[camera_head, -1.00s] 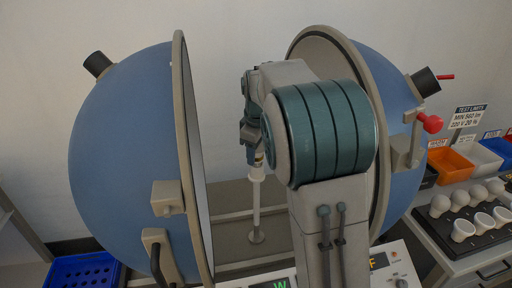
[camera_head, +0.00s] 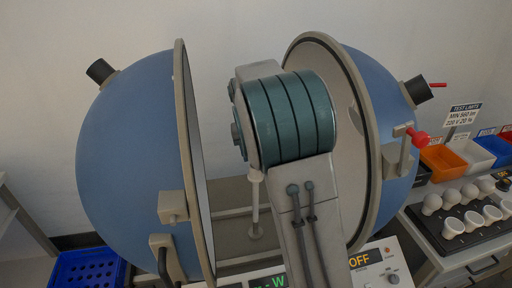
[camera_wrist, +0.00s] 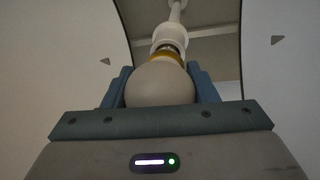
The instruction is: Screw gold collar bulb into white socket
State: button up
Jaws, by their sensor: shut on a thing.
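The gold collar bulb is in the wrist view, with a pale round globe (camera_wrist: 160,86) and a gold collar (camera_wrist: 167,56). My gripper (camera_wrist: 162,80) is shut on the globe, one blue finger on each side. Beyond the collar, a short metal part of the base shows at the mouth of the white socket (camera_wrist: 170,33). The two are in line; I cannot tell how deep the base sits. In the head view the socket (camera_head: 256,176) tops a thin white post (camera_head: 255,212) between the sphere halves. My arm hides the gripper and bulb there.
Blue sphere halves stand open at left (camera_head: 130,165) and right (camera_head: 385,110), their rims close to my arm. A control panel (camera_head: 375,268) is in front. A black tray (camera_head: 470,232) of several bulbs and coloured bins (camera_head: 447,160) are at right, a blue crate (camera_head: 88,272) at left.

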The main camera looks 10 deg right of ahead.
jog(key=m+g+p, duration=0.1)
jog(key=m+p, duration=0.1)
jog(key=m, duration=0.2)
jog(key=shift+s+r+m, duration=0.1)
jog(key=shift+m, duration=0.2)
jog(key=shift+m+p, duration=0.3)
jog(key=shift+m, duration=0.7)
jog(key=o, duration=0.8)
jog(key=shift+o, duration=0.2)
